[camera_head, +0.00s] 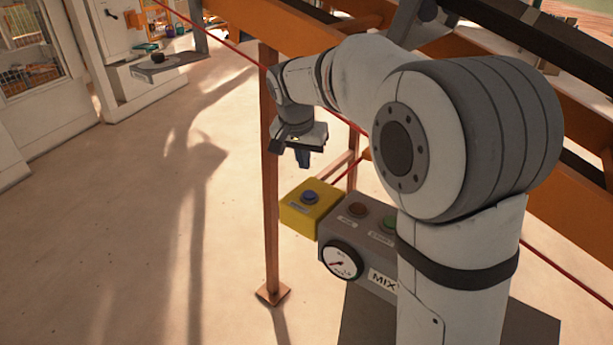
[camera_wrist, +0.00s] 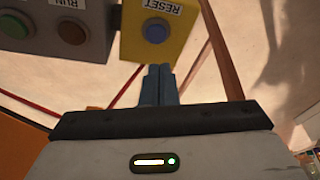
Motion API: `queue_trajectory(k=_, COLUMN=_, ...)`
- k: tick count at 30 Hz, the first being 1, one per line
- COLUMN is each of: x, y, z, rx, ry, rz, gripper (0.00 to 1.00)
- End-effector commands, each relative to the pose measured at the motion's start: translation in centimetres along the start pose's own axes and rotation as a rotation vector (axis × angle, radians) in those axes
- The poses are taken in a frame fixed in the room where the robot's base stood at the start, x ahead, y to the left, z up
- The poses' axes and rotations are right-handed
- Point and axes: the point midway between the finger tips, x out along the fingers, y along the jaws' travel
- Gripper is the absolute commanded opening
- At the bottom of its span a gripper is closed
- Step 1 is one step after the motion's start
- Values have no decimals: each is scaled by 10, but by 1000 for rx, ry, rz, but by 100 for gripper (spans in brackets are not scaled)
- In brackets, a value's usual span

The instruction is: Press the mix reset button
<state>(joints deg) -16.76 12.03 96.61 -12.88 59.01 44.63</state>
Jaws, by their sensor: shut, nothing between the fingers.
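The mix reset button is a blue round button (camera_head: 310,197) on top of a yellow box (camera_head: 296,217). In the wrist view the blue button (camera_wrist: 156,31) sits on the yellow box (camera_wrist: 172,48) below a RESET label. My gripper (camera_head: 303,160) is shut and empty, and it is above the yellow box in the head view. In the wrist view its blue-grey fingertips (camera_wrist: 159,70) point towards the button, just short of it in the picture. I see no contact.
A grey MIX panel (camera_head: 368,240) joins the yellow box, with a dial (camera_head: 342,260), a brown button (camera_head: 358,209) and a green button (camera_head: 389,221). An orange post (camera_head: 270,180) stands left of the box. The floor further left is clear.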

Motion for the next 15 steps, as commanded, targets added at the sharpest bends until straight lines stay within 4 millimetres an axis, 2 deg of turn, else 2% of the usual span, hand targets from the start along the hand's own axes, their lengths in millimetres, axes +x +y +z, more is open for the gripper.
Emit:
queue_trajectory(k=3, x=-19, y=0, z=-1, rx=0, ry=3, rz=-2, gripper=0)
queue_trajectory(k=6, x=-30, y=0, z=-1, rx=1, ry=3, rz=-2, gripper=0)
queue_trajectory(k=15, x=-36, y=1, z=-1, rx=2, ry=2, rz=-1, gripper=0)
